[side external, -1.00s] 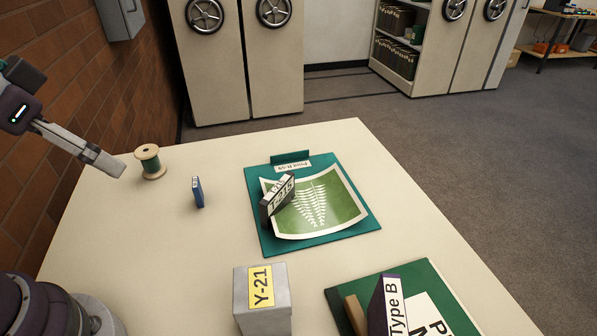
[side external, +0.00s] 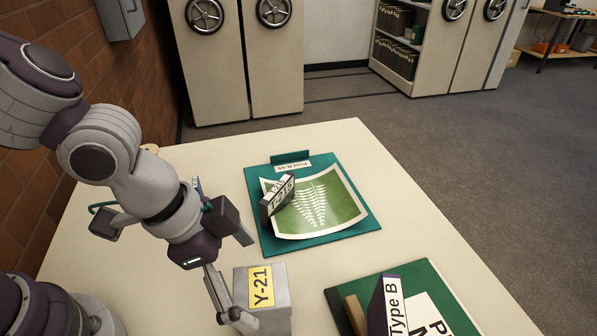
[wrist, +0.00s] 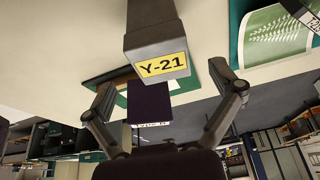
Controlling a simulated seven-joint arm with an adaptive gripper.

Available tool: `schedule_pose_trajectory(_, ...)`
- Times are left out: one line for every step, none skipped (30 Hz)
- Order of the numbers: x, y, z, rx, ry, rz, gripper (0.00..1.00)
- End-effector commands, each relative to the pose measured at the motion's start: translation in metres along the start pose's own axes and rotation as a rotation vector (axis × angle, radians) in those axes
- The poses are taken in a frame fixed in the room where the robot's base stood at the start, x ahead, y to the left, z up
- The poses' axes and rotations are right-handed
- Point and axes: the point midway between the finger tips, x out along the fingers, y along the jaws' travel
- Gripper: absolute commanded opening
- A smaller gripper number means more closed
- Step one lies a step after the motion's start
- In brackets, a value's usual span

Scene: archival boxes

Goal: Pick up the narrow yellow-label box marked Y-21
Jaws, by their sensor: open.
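The grey box with the yellow Y-21 label (side external: 278,298) stands upright near the table's front edge, label facing my arm. My gripper (side external: 236,316) is low at its left side in the side view, close to the label face. In the wrist view, my open gripper (wrist: 164,84) has one finger to each side of the grey box (wrist: 155,43), with gaps on both sides. The label is plainly readable there. I cannot tell whether the box is between the fingers in depth. Nothing is in the fingers' grasp.
A teal folder (side external: 262,236) holds a curved fern print (side external: 335,205) and a small T-216 box (side external: 278,197). A purple Type B box (side external: 377,310) stands on a green folder (side external: 440,290) at the right. My arm mostly hides a spool and a blue item (side external: 196,184).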

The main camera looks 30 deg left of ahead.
Motion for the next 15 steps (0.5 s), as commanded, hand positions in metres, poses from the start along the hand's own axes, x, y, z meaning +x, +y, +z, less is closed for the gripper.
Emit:
schedule_pose_trajectory(0.009,0.0,0.001,0.0,-0.007,0.002,0.91)
schedule_pose_trajectory(0.014,-0.001,0.001,0.0,-0.007,0.002,0.91)
schedule_pose_trajectory(0.02,-0.001,0.001,0.0,-0.007,0.001,0.91)
schedule_pose_trajectory(0.024,-0.001,0.001,0.0,-0.004,0.001,0.91)
schedule_pose_trajectory(0.027,-0.001,0.001,-0.001,-0.005,0.0,0.91)
schedule_pose_trajectory(0.03,-0.002,0.0,-0.001,-0.003,-0.001,0.91)
schedule_pose_trajectory(0.031,-0.002,0.0,-0.001,-0.002,-0.001,0.91)
schedule_pose_trajectory(0.032,-0.002,0.0,-0.001,-0.002,-0.001,0.91)
schedule_pose_trajectory(0.033,-0.002,0.0,-0.001,-0.001,-0.001,0.91)
schedule_pose_trajectory(0.033,-0.002,0.0,-0.001,0.0,-0.002,0.91)
schedule_pose_trajectory(0.032,-0.002,0.0,-0.001,0.0,-0.002,0.91)
schedule_pose_trajectory(0.032,-0.002,0.0,-0.001,0.0,-0.002,0.91)
schedule_pose_trajectory(0.032,-0.002,0.0,-0.001,0.0,-0.002,0.91)
schedule_pose_trajectory(0.032,-0.002,0.0,-0.001,0.0,-0.001,0.91)
schedule_pose_trajectory(0.032,-0.002,0.0,-0.001,0.0,-0.001,0.86)
